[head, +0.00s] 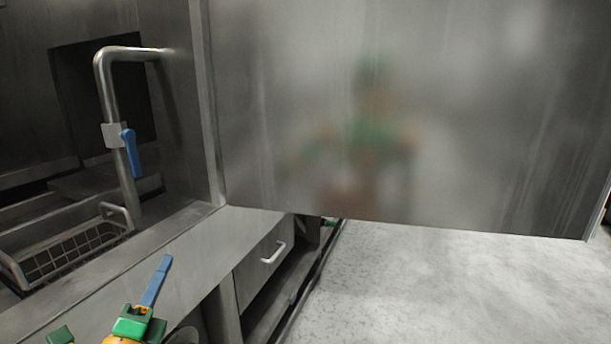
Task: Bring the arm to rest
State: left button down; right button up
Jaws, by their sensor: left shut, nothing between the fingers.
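My left gripper (157,280) shows at the bottom left of the head view. Its blue fingers are together with nothing between them, and they point up and slightly right. Behind them is the green and yellow wrist of my left arm, cut off by the bottom edge. The gripper appears over the steel counter (190,250); I cannot tell how high above it. My right gripper is not in view.
A large steel panel (300,110) fills the upper right, with a blurred reflection. On the left are a bent pipe (132,170) with a blue lever (130,152) and a wire basket (75,252). A drawer (262,268) sits below the counter. The floor (440,290) at right is clear.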

pick_arm(q)
jog(key=s+f+n+g+y, duration=0.1)
jog(key=s+f+n+g, duration=0.5)
jog(key=f, duration=0.4)
jog(key=s+f+n+g+y, duration=0.2)
jog(key=s+f+n+g, duration=0.2)
jog(key=f+n, duration=0.5)
jog(key=s+d+f+n+g+h, duration=0.2)
jog(key=s+d+f+n+g, duration=0.15)
jog(key=s+f, duration=0.35)
jog(key=s+d+f+n+g+h, duration=0.15)
jog(key=s+d+f+g, duration=0.3)
jog(key=s, duration=0.45)
notch_tip(320, 180, down, 16)
jog(key=s+r, duration=0.1)
jog(key=s, duration=0.1)
jog(key=s+a+f+g, duration=0.2)
jog(key=s+f, duration=0.9)
jog(key=s, duration=0.1)
notch_tip(320, 180, up, 13)
jog(key=p, duration=1.3)
jog(key=shift+s+r, duration=0.15)
jog(key=shift+s, duration=0.05)
jog(key=shift+a+y, duration=0.1)
jog(key=shift+y, duration=0.15)
